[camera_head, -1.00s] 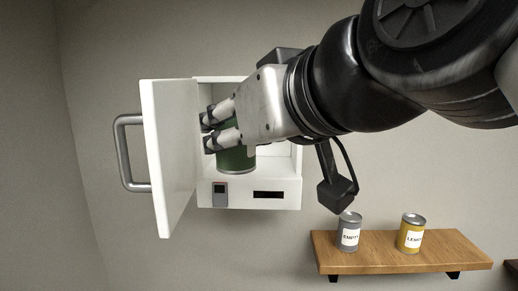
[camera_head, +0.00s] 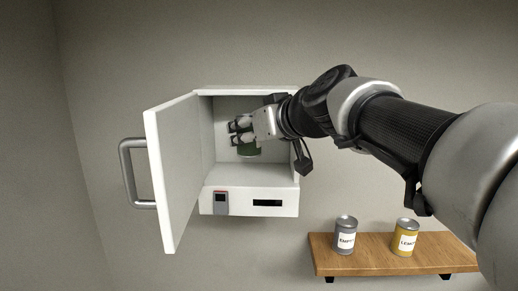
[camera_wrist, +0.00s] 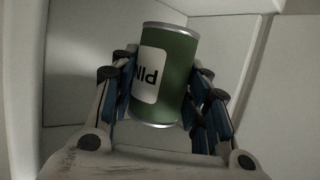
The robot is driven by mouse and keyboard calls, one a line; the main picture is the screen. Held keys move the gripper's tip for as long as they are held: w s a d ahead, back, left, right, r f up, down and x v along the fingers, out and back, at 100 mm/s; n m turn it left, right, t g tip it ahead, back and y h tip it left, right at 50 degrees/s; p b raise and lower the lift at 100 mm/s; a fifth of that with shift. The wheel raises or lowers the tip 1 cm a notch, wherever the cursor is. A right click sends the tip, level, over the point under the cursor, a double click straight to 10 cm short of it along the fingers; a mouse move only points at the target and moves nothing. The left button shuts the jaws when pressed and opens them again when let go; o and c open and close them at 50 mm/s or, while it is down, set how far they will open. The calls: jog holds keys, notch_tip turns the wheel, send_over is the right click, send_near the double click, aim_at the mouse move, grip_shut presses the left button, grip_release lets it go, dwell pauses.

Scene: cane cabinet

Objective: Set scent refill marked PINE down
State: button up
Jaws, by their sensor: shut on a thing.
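The scent refill is a green can (camera_head: 249,150) with silver rims. In the wrist view the can (camera_wrist: 177,75) shows a white label on which part of the word PINE is readable. My gripper (camera_head: 240,133) is shut on the can, with fingers on both sides of it. It holds the can inside the open white cabinet (camera_head: 222,165). In the head view the fingers cover the can's upper part. I cannot tell whether the can's base touches the cabinet floor.
The cabinet door (camera_head: 176,172), with a grey handle (camera_head: 127,172), stands open to the left. A small grey device (camera_head: 221,203) and a dark slot (camera_head: 267,203) are on the cabinet front. A grey can marked EMPTY (camera_head: 346,234) and a yellow can marked LEMON (camera_head: 405,237) stand on a wooden shelf (camera_head: 375,258).

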aim_at(256, 152)
notch_tip(256, 152, down, 4)
jog(key=shift+r, duration=0.1)
jog(key=shift+w+f, duration=0.25)
jog(key=shift+f, duration=0.15)
jog(key=shift+f, duration=0.15)
jog(key=o, duration=1)
